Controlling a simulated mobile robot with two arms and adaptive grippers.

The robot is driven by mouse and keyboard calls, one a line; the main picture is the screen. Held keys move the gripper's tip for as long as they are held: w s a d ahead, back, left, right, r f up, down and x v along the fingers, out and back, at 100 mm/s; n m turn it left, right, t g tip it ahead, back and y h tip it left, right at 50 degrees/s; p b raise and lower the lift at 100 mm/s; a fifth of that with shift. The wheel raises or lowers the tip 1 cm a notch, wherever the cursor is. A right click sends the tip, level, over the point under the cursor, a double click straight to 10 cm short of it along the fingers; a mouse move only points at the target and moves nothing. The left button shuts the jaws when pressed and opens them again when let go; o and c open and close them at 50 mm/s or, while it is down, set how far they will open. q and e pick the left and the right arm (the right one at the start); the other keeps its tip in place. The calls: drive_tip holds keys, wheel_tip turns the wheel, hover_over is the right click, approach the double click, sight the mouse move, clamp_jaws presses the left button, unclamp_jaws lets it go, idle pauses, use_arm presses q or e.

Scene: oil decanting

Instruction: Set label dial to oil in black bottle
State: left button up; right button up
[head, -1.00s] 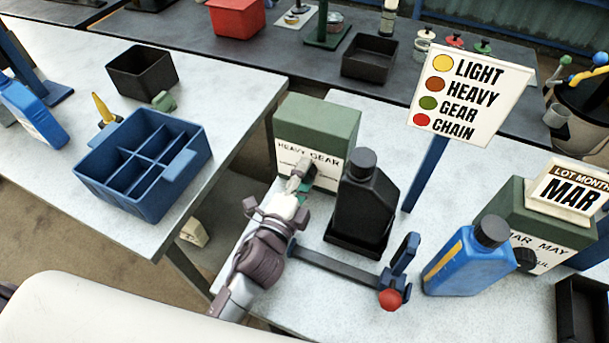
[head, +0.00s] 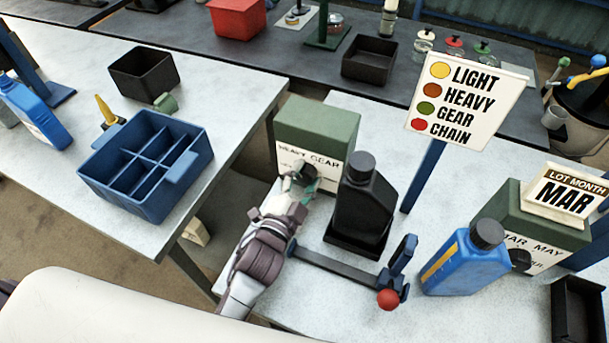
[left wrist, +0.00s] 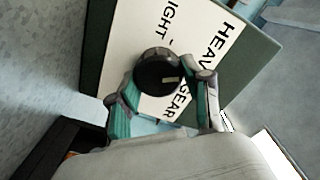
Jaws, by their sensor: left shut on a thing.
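The green label box (head: 318,128) stands on the right-hand table, with a white face reading HEAVY and GEAR. Its black dial (left wrist: 158,72) shows in the left wrist view with a pale pointer mark, at its lower right, towards the word GEAR. My left gripper (head: 303,183) is at the front of this box, its fingers (left wrist: 162,102) shut on the dial from both sides. The black bottle (head: 362,205) stands upright on a dark stand just right of the gripper. A colour sign (head: 468,98) lists LIGHT, HEAVY, GEAR and CHAIN. My right gripper is not in view.
A clamp with a red knob (head: 388,299) lies in front of the bottle. A blue bottle (head: 464,262) and a second green box with a MAR sign (head: 568,196) stand to the right. A blue divided crate (head: 140,195) is on the left table.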

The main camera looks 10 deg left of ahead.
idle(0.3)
use_arm(q)
drive_tip(key=o, duration=1.2)
drive_tip(key=shift+c, duration=0.2)
drive_tip(key=s, duration=0.4)
drive_tip(key=s+a, duration=0.1)
drive_tip(key=s, duration=0.3)
drive_tip(key=s+a, duration=0.1)
drive_tip(key=s, duration=0.2)
drive_tip(key=shift+s+a, duration=0.15)
drive_tip(key=shift+s, duration=0.25)
drive_tip(key=shift+f, duration=0.1)
